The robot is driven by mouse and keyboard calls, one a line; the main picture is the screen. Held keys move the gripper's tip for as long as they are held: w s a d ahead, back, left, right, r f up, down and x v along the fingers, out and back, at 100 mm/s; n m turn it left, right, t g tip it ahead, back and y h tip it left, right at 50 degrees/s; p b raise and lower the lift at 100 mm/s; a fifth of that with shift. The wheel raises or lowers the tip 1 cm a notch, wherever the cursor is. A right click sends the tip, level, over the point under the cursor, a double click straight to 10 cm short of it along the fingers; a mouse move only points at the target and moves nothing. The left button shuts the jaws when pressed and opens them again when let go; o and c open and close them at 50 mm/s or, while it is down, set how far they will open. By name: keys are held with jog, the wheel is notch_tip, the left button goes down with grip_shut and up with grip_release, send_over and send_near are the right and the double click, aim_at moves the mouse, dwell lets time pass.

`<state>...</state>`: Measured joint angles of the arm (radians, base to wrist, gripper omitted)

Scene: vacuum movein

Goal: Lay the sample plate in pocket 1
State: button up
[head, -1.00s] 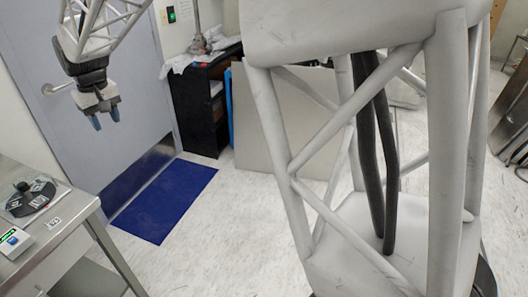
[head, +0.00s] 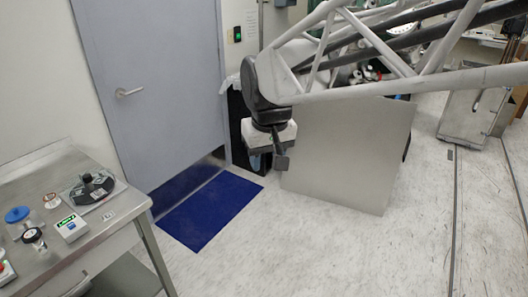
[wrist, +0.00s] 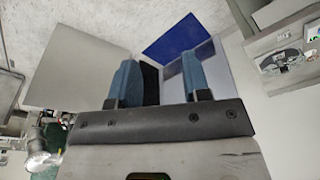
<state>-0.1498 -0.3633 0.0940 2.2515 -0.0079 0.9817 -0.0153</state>
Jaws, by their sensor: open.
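My gripper (head: 268,162) hangs in mid-air over the floor, to the right of the steel table, in the head view. In the wrist view its two blue fingers (wrist: 160,75) stand apart with nothing between them. A dark, round-based device (head: 92,187) sits on a light plate on the table; it also shows small at the upper right of the wrist view (wrist: 280,60). I cannot make out which item is the sample plate or where pocket 1 is.
The steel table (head: 115,228) also holds a small box with a green display (head: 71,228), a blue-topped item (head: 17,215) and a dark-topped jar (head: 33,237). A blue mat (head: 210,210) lies by the door (head: 150,90). A grey panel (head: 340,155) stands behind my gripper.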

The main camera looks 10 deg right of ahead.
jog(key=s+d+f+m, duration=0.1)
jog(key=s+d+f, duration=0.2)
jog(key=s, duration=0.5)
jog(key=s+d+f+m, duration=0.1)
jog(key=s+d+f, duration=0.2)
jog(key=s, duration=0.5)
jog(key=shift+d+t, duration=0.3)
jog(key=shift+d, duration=0.25)
